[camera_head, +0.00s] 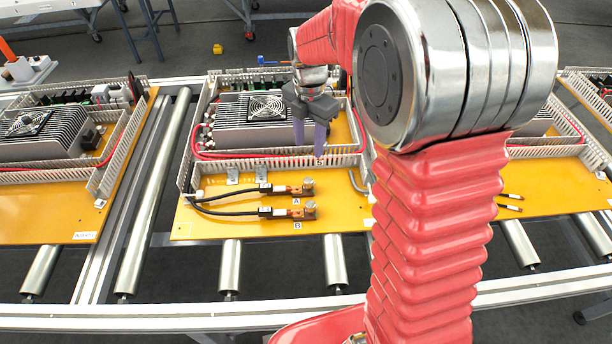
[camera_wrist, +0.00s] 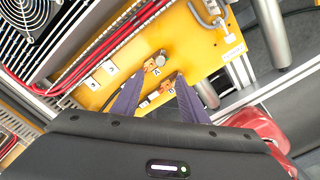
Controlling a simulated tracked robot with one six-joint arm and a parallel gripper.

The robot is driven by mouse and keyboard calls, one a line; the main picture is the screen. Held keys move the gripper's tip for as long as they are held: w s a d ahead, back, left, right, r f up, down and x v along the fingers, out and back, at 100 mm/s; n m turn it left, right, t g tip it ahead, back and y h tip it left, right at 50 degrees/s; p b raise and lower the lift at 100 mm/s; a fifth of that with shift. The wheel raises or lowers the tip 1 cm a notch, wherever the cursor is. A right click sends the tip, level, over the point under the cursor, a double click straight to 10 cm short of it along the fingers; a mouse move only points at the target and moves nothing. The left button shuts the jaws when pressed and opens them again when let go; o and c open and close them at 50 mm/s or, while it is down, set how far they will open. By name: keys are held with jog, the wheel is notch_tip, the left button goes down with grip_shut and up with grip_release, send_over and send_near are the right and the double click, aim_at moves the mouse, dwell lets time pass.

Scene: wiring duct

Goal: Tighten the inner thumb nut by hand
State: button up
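Two metal thumb nuts stand on copper cable lugs on a yellow panel (camera_head: 240,232). The nut at the label A (camera_head: 308,184) is the inner one, nearer the wiring duct; the nut at B (camera_head: 311,206) is nearer the front edge. In the wrist view the A nut (camera_wrist: 161,58) shows just beyond the fingertips; the B lug (camera_wrist: 172,82) is partly hidden by the right finger. My gripper (camera_head: 309,150) has purple fingers, points down, and is above and behind the nuts, apart from them. In the wrist view my gripper (camera_wrist: 162,76) is open and empty.
Slotted duct walls (camera_head: 262,161) run behind the lugs. A finned unit with a fan (camera_head: 258,112) and red wires sit behind them. Black cables (camera_head: 232,195) lead left from the lugs. A grey hook-shaped part (camera_head: 357,182) is right of the nuts. The panel front is clear.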

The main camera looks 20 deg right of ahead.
aim_at(309, 179)
notch_tip(309, 179, down, 14)
jog(key=shift+r, duration=0.1)
dwell(0.8)
jog(key=shift+c, duration=0.5)
